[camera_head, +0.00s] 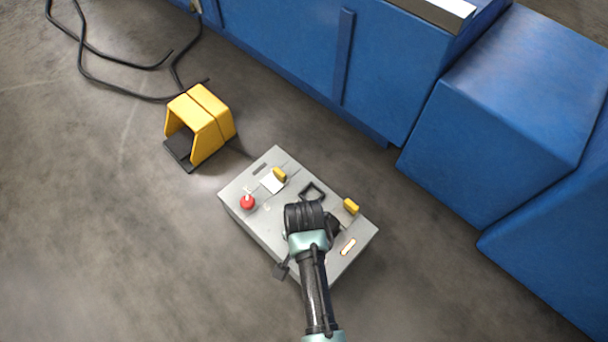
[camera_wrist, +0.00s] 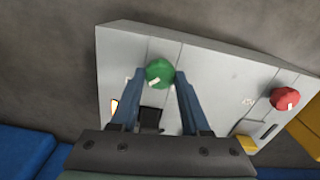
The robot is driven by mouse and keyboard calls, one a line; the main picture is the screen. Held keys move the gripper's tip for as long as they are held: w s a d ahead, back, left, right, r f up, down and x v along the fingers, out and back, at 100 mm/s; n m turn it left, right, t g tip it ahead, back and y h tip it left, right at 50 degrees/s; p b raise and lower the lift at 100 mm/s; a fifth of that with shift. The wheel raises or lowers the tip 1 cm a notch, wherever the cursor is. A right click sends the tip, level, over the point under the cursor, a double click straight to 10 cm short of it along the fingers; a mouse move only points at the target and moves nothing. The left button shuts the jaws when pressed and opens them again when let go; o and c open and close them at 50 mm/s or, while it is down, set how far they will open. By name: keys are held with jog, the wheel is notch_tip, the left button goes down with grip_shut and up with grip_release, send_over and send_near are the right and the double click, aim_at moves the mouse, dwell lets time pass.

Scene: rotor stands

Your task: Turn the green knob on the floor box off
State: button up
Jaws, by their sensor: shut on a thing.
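The grey floor box (camera_head: 255,225) sits on the concrete floor in the head view, and its top face also fills much of the wrist view (camera_wrist: 210,75). In the wrist view the green knob (camera_wrist: 160,70) is round, with a short white mark near its lower edge. The two blue fingers of my gripper (camera_wrist: 161,80) are shut on the green knob, one on each side. In the head view my gripper (camera_head: 305,215) is over the box and hides the green knob.
A red knob (camera_head: 247,202) and yellow switches (camera_head: 280,174) (camera_head: 351,206) stand on the same box. A yellow pedal guard (camera_head: 205,118) and black cables (camera_head: 95,70) lie beyond it at left. Blue machine housings (camera_head: 490,130) stand at the right.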

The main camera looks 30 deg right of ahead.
grip_shut()
jog(key=shift+r+n+p, duration=0.1)
jog(key=shift+n+p, duration=0.2)
jog(key=shift+p, duration=0.1)
jog(key=shift+r+n+p, duration=0.2)
jog(key=shift+n+p, duration=0.6)
jog(key=shift+p, duration=0.45)
jog(key=n+p, duration=0.4)
jog(key=n, duration=0.1)
jog(key=shift+f, duration=0.1)
jog(key=n+p, duration=0.2)
jog(key=n, duration=0.3)
jog(key=shift+f+n+p, duration=0.1)
jog(key=shift+n+p, duration=0.3)
jog(key=shift+f+n+p, duration=0.1)
jog(key=shift+n+p, duration=0.5)
jog(key=shift+n, duration=1.9)
